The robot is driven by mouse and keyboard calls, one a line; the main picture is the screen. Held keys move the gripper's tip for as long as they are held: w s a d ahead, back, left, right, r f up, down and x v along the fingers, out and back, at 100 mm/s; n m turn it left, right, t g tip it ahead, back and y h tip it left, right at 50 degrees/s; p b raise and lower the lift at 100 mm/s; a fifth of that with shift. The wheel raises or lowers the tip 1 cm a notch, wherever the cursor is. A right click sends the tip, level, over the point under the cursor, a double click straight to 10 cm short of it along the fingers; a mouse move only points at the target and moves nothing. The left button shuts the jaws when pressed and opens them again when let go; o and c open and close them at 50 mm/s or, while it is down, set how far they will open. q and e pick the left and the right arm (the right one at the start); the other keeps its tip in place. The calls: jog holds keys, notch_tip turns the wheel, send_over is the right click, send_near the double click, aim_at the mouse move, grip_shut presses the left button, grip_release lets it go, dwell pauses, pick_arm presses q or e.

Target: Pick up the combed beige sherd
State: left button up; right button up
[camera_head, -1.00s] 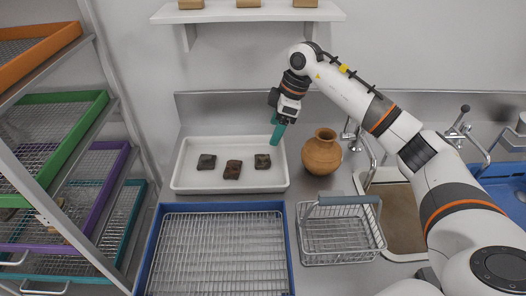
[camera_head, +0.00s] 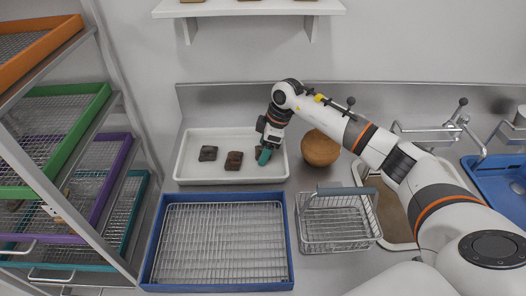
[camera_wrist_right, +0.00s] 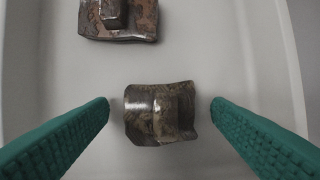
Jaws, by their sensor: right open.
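In the right wrist view a brownish-grey sherd (camera_wrist_right: 160,113) with a curved ridge and faint fine lines lies on the white tray; its colour looks darker than beige. My right gripper (camera_wrist_right: 160,106) is open, with one green finger on each side of this sherd and a gap to both. In the head view the right gripper (camera_head: 264,157) is low over the right part of the white tray (camera_head: 195,179) and mostly hides that sherd (camera_head: 258,149). Two dark reddish-brown sherds lie to its left, a middle one (camera_head: 233,161) and a left one (camera_head: 208,153). My left gripper is not in view.
A round clay jar (camera_head: 320,150) stands close to the right of the tray, partly behind my arm. A blue-rimmed rack tray (camera_head: 151,240) and a wire basket (camera_head: 338,222) stand in front. A shelf rack with coloured trays (camera_head: 60,150) is at the left.

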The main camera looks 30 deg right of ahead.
jog(key=c, duration=1.1)
